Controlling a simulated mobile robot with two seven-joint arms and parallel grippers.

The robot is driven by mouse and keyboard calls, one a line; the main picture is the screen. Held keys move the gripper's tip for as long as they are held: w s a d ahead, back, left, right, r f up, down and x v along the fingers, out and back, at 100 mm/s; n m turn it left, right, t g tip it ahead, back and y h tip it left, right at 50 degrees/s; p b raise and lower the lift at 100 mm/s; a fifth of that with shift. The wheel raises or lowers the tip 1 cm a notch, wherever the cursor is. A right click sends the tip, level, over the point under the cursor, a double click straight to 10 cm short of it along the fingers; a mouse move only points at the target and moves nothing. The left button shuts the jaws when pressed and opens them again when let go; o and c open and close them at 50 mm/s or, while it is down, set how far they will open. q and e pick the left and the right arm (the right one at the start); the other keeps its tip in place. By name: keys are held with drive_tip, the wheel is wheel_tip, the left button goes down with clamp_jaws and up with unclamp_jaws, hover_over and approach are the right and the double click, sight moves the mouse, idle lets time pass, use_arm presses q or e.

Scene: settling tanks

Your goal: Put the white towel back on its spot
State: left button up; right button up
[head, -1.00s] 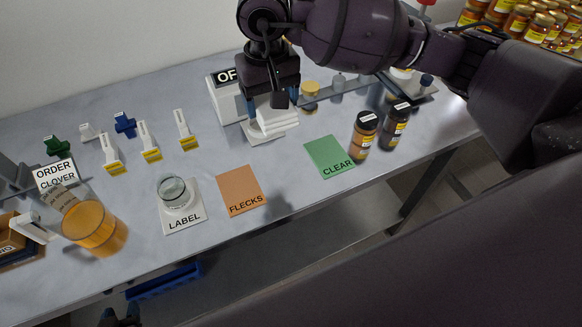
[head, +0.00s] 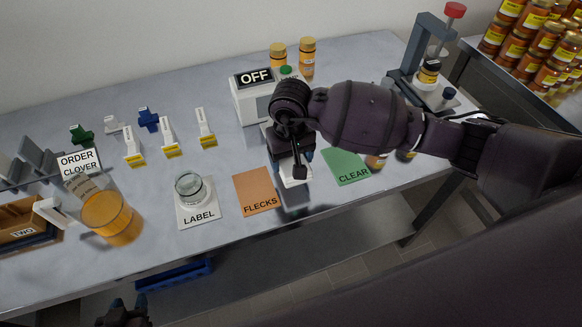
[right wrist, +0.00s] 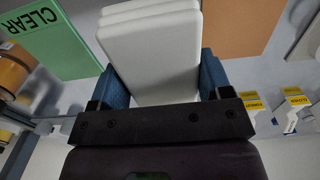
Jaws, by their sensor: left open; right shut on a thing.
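The white towel (head: 296,181), a folded stack, is between the jaws of my right gripper (head: 293,166). They are between the orange FLECKS card (head: 257,192) and the green CLEAR card (head: 347,166). My arm hides part of the towel. In the right wrist view the towel (right wrist: 151,50) fills the space between the blue fingers of my right gripper (right wrist: 162,80), and both cards show beyond it. I cannot tell if the towel touches the table. My left gripper (head: 128,308) is open at the bottom edge, low in front of the table, mostly cut off.
A white OFF box (head: 253,100) stands behind my right gripper. Amber jars (head: 376,161) stand by the CLEAR card, partly behind my arm. A glass dish (head: 190,186) sits on the LABEL card (head: 199,214). An amber beaker (head: 111,217) is at left.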

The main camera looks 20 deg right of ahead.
sight(291, 169)
drive_tip(key=shift+f, duration=2.15)
drive_tip(key=shift+f, duration=0.2)
drive_tip(key=o, duration=0.9)
wheel_tip(291, 169, up, 12)
drive_tip(key=shift+r, duration=0.2)
